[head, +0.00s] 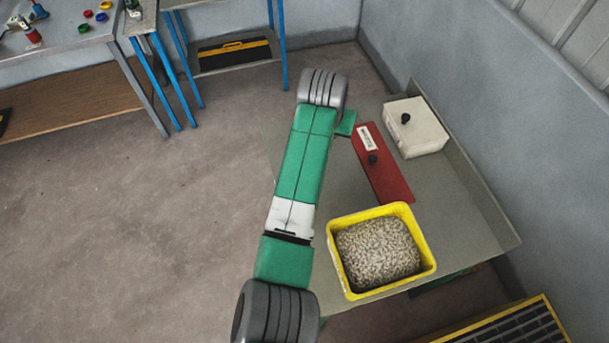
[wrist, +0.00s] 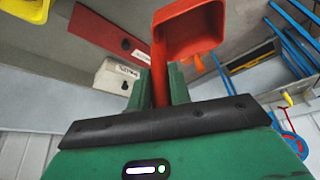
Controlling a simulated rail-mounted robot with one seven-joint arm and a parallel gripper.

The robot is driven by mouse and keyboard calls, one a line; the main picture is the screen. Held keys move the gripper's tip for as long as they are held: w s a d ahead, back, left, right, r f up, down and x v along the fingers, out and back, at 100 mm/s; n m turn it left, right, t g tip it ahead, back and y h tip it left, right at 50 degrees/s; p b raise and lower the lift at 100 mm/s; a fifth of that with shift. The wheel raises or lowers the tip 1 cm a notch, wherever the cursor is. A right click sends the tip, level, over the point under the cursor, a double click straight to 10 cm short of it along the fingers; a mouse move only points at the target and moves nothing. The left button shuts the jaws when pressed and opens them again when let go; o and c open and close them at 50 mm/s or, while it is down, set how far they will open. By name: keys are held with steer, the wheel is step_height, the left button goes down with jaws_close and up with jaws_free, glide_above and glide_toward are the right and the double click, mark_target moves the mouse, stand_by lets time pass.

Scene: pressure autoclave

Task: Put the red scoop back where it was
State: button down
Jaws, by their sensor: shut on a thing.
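The red scoop (wrist: 188,32) is in my gripper (wrist: 159,86) in the wrist view. The green fingers are shut on its red handle, and its square, open bowl sticks out beyond the fingertips, up and to the right. The bowl looks empty. In the head view my arm reaches over the left side of a grey table (head: 463,215), and its grey joint and green parts hide the fingers. The scoop cannot be seen there.
On the table are a yellow bin (head: 428,257) of pale pellets, a red box (head: 385,180) and a white box (head: 418,132), both with black knobs. A wall stands to the right. A blue-legged stand (head: 282,45) and workbench (head: 60,40) are at the back left.

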step_height(320, 180, down, 10)
steer(key=s+b, duration=0.1)
steer(key=b, duration=0.7)
steer(key=shift+d, duration=0.2)
steer(key=shift+s+f, duration=0.1)
steer(key=shift+f, duration=0.1)
step_height(320, 180, down, 10)
steer(key=b, duration=0.3)
steer(key=c, duration=1.3)
jaws_free()
steer(key=shift+r, duration=0.1)
steer(key=p+v, duration=0.4)
steer(key=v, duration=0.8)
